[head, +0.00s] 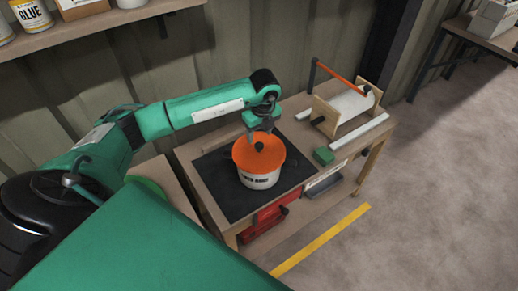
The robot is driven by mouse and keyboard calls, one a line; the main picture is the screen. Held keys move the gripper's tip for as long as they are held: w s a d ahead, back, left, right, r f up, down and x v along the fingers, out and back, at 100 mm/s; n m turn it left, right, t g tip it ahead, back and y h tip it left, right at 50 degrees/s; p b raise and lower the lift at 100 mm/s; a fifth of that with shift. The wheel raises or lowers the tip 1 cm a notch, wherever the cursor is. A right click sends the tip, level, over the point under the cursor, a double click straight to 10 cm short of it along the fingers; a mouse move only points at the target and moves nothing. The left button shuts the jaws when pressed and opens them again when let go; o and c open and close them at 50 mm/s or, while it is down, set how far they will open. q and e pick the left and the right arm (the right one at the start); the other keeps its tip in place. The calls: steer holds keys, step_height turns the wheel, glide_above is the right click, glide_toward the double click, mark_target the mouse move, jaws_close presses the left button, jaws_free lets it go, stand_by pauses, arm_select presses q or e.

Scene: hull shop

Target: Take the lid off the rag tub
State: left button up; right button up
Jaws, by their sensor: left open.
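The rag tub (260,181) is white with dark lettering on its front. It stands on a black mat on the wooden workbench. Its orange lid (243,152) is on top of it, with a dark round knob (259,147) in the middle. My left gripper (262,136) points down just behind and above the knob, its fingers open. I cannot tell whether the fingers touch the lid. My right gripper is not in view.
The black mat (225,195) lies around the tub. A green block (323,155) and a roll dispenser with an orange bar (350,105) are to the right. A shelf with a glue can (30,14) is upper left.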

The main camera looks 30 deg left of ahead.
mark_target(259, 144)
arm_select(q)
steer(key=f, duration=0.1)
steer(key=f+p, duration=0.1)
steer(key=f, duration=0.1)
steer(key=f+p, duration=0.1)
steer(key=shift+w+a+f, duration=0.2)
steer(key=shift+w+f, duration=0.05)
steer(key=shift+f, duration=0.55)
steer(key=shift+c, duration=0.4)
steer(key=c, duration=1)
